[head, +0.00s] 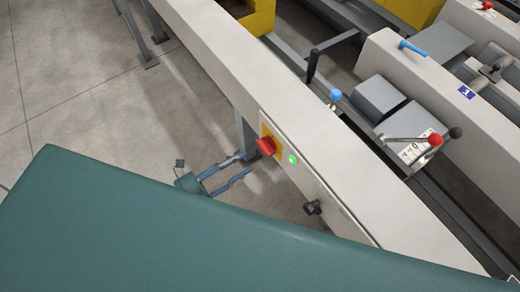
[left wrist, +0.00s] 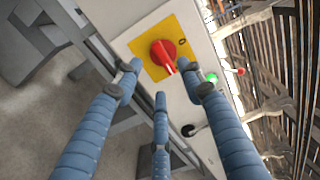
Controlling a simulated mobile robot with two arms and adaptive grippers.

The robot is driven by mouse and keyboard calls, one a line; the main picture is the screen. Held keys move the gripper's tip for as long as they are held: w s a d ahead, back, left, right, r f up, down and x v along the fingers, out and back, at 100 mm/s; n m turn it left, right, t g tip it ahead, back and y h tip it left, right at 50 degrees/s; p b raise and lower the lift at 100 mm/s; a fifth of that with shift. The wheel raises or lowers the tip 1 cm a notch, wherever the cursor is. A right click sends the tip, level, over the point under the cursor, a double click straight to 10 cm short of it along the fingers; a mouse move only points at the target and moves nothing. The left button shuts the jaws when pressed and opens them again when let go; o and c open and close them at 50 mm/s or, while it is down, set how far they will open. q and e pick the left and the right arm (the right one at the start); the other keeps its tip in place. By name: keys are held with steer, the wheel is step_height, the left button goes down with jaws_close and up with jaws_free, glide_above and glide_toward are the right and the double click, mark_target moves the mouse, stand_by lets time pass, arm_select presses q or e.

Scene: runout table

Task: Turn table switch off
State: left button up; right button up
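The table switch is a red rotary knob (head: 266,146) on a yellow plate, on the side of the long pale table beam (head: 330,180). A green lamp (head: 292,159) glows beside it. My left gripper (head: 246,165) is just below and left of the knob in the head view. In the left wrist view the red knob (left wrist: 163,53) on its yellow plate (left wrist: 178,42) lies just beyond the blue fingertips. The fingers are spread apart with nothing between them; I cannot tell whether any fingertip touches the knob. My right gripper is not in view.
A black knob (head: 312,207) sticks out from the beam further along. A large green surface (head: 180,240) fills the lower part of the head view. Levers with red and blue balls (head: 335,95) stand beyond the beam. Bare floor (head: 70,80) lies at the left.

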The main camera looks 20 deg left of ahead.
mark_target(267, 147)
arm_select(q)
steer(key=x, duration=0.8)
steer(key=shift+s, duration=0.15)
steer(key=shift+d, duration=0.1)
steer(key=shift+c, duration=0.2)
jaws_close()
